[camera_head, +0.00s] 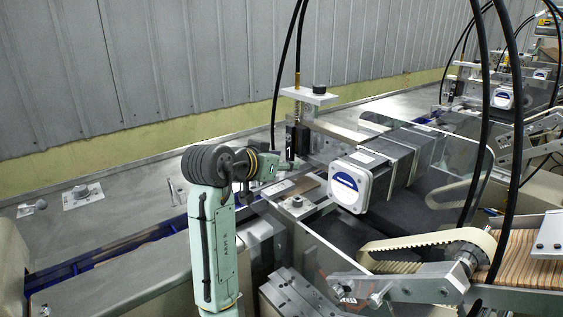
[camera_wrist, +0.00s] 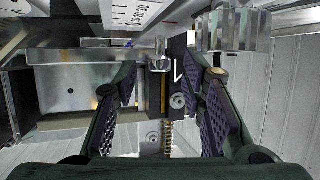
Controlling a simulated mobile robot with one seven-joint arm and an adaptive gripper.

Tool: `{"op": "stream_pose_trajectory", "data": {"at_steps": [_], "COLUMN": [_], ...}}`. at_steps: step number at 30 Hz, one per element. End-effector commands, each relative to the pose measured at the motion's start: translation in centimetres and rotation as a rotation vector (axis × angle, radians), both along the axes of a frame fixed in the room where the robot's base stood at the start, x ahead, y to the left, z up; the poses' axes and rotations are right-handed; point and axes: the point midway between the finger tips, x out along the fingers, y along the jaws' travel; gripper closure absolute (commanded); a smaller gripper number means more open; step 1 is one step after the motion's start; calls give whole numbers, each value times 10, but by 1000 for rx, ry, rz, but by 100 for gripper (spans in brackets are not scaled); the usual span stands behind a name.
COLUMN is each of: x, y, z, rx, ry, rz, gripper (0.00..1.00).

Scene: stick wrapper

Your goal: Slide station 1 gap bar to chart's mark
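My gripper (camera_head: 268,168) reaches in from the left at the near wrapper station in the head view. In the wrist view my gripper (camera_wrist: 164,80) shows two dark fingers with purple ribbed pads, spread apart. Between them, farther in, is a dark upright block (camera_wrist: 178,100) with a round screw and a white tick mark; it may be the gap bar, but I cannot tell for sure. No contact with the pads is visible. A white printed plate (camera_wrist: 130,14), possibly the chart, shows upside down at the top and is cut off. In the head view a black block (camera_head: 297,138) stands just beyond my gripper.
A spring post under a white top plate (camera_head: 308,95) rises above the black block, with a black cable hanging close by. A white motor box (camera_head: 349,186) stands to the right. The grey table (camera_head: 110,220) is mostly clear.

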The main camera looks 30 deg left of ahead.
Motion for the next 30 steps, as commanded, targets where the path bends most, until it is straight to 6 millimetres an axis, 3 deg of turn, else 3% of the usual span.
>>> {"op": "stream_pose_trajectory", "data": {"at_steps": [17, 30], "x": [0, 0], "y": [0, 0], "z": [0, 0], "rx": [0, 0], "ry": [0, 0], "rz": [0, 0], "gripper": [100, 100]}}
